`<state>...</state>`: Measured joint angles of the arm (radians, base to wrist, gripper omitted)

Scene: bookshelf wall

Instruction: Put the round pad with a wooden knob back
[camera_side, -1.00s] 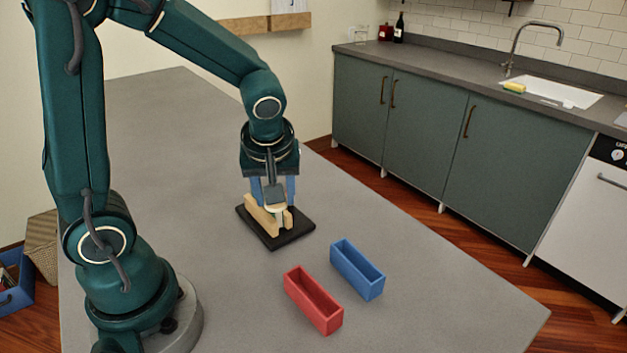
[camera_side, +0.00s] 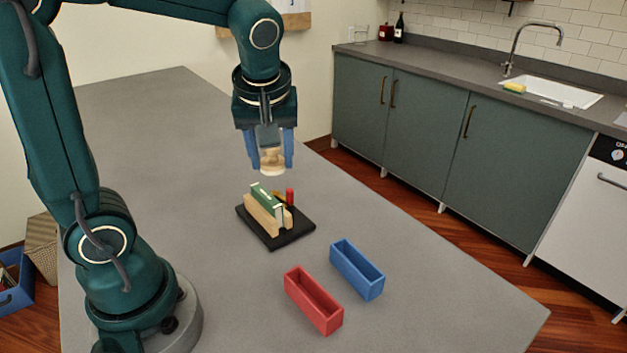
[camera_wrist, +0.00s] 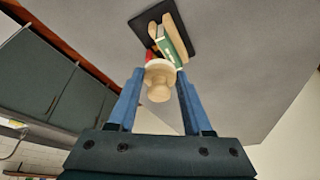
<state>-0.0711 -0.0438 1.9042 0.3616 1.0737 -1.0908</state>
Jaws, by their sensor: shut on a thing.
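The round pad with a wooden knob (camera_side: 271,164) is held between the blue fingers of my gripper (camera_side: 270,160), above the table. In the wrist view the pale wooden knob and round pad (camera_wrist: 159,82) show between the fingertips of my gripper (camera_wrist: 158,85). Below it a wooden holder (camera_side: 262,214) stands on a black base (camera_side: 272,238). A green block with a white edge (camera_side: 267,199) sits in the holder, and a small red piece (camera_side: 289,196) stands beside it. The pad is apart from the holder.
The table (camera_side: 160,130) behind and left of the holder is clear. A kitchen counter (camera_side: 440,80) is beyond it.

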